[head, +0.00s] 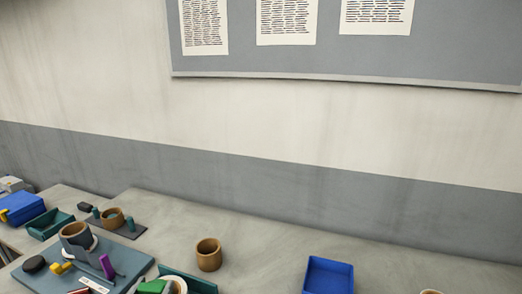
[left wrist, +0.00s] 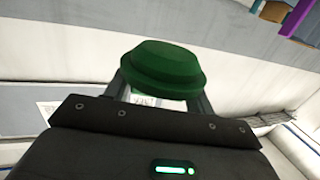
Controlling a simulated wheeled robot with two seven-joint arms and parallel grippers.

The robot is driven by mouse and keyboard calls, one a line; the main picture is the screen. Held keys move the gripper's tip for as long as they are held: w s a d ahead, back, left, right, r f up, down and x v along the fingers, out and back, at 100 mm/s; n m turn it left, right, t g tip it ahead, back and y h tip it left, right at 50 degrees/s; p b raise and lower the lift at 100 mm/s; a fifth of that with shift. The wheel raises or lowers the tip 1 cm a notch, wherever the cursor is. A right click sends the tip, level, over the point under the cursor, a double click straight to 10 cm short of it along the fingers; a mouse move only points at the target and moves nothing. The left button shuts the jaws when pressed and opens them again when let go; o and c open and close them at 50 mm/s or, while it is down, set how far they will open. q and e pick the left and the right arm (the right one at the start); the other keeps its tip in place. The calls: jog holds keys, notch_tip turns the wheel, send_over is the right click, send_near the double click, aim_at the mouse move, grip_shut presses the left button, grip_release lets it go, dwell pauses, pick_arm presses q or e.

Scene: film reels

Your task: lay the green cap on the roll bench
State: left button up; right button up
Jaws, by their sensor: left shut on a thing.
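The green cap (left wrist: 163,68), a dark green stepped disc, is between the fingers of my left gripper (left wrist: 162,92) in the left wrist view. The gripper is shut on it and holds it clear of any surface in that view. In the head view a bright green thing (head: 152,287) shows at the bottom edge; I cannot tell whether it is the cap. A grey bench (head: 250,268) with brown rolls on it runs along the wall; no marking names it as the roll bench. My right gripper is in neither view.
A brown roll (head: 208,254) stands mid-bench, with a blue tray (head: 328,276) to its right. At left are a blue-grey mat (head: 128,262) with a purple piece (head: 107,266), another roll (head: 75,232) and a green tray (head: 50,223). Bare bench lies between the roll and the blue tray.

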pick_arm(q)
jog(key=shift+w+d+r+n+y, duration=0.15)
jog(key=shift+d+r+y, duration=0.15)
jog(key=shift+d, duration=0.25)
jog(key=shift+w+d+r+n+y, duration=0.1)
jog(key=shift+d+r+n+y, duration=0.1)
jog(key=shift+d+r, duration=0.3)
jog(key=shift+s+f, duration=0.1)
jog(key=shift+f, duration=0.05)
jog(key=shift+f, duration=0.2)
jog(key=a, duration=0.1)
jog(key=s+a+f, duration=0.1)
jog(key=a, duration=0.1)
jog(key=s+a+f, duration=0.1)
jog(key=shift+a+p, duration=0.25)
jog(key=shift+p, duration=0.05)
jog(key=s+a+r+m+g+h+p, duration=0.1)
jog(key=s+a+r+m+h, duration=0.2)
jog(key=a+r+m+h, duration=0.1)
jog(key=shift+s+r+h, duration=0.35)
jog(key=shift+r+h, duration=0.05)
jog(key=shift+h, duration=0.4)
jog(key=shift+a, duration=0.1)
